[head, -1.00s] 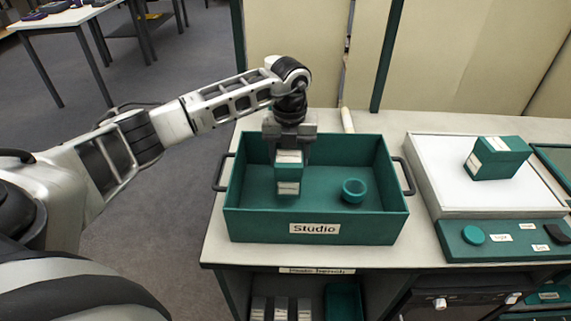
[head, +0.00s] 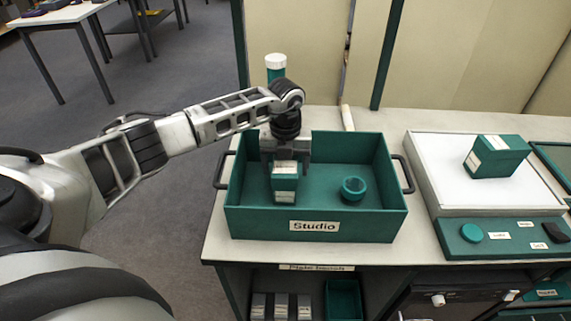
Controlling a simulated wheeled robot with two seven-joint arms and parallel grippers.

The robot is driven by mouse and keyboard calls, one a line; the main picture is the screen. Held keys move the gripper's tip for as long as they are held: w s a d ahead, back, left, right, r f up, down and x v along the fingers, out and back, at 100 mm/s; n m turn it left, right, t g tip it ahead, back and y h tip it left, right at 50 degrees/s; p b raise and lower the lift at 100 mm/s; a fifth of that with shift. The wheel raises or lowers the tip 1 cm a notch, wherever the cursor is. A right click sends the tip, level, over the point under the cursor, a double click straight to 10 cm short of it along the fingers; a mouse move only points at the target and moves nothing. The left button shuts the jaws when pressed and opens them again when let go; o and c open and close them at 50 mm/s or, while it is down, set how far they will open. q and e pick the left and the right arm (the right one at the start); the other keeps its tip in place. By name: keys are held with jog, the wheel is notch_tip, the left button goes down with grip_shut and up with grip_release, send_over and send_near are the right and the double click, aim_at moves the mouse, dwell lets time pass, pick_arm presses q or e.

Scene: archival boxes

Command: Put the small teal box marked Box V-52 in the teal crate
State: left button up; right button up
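The small teal box (head: 285,185) has pale labels on its top and front; their writing is too small to read. It is upright inside the teal crate (head: 365,228), in the left part, near the front wall. My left gripper (head: 286,160) points down into the crate with a finger on each side of the box, and appears shut on it. I cannot tell whether the box touches the crate floor. The crate is labelled "Studio" and has dark handles at both ends. My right gripper is not in view.
A small teal round cup (head: 353,189) sits in the crate, right of the box. A larger teal box (head: 497,157) lies on a white board (head: 440,185) to the right. A white-capped teal cylinder (head: 276,68) stands behind my arm. The crate's back right is clear.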

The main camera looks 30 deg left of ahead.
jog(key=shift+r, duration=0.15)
pick_arm(q)
jog(key=shift+r, duration=0.25)
notch_tip(320, 180, up, 10)
jog(key=shift+r+b, duration=0.2)
jog(key=shift+b, duration=0.3)
jog(key=shift+r, duration=0.7)
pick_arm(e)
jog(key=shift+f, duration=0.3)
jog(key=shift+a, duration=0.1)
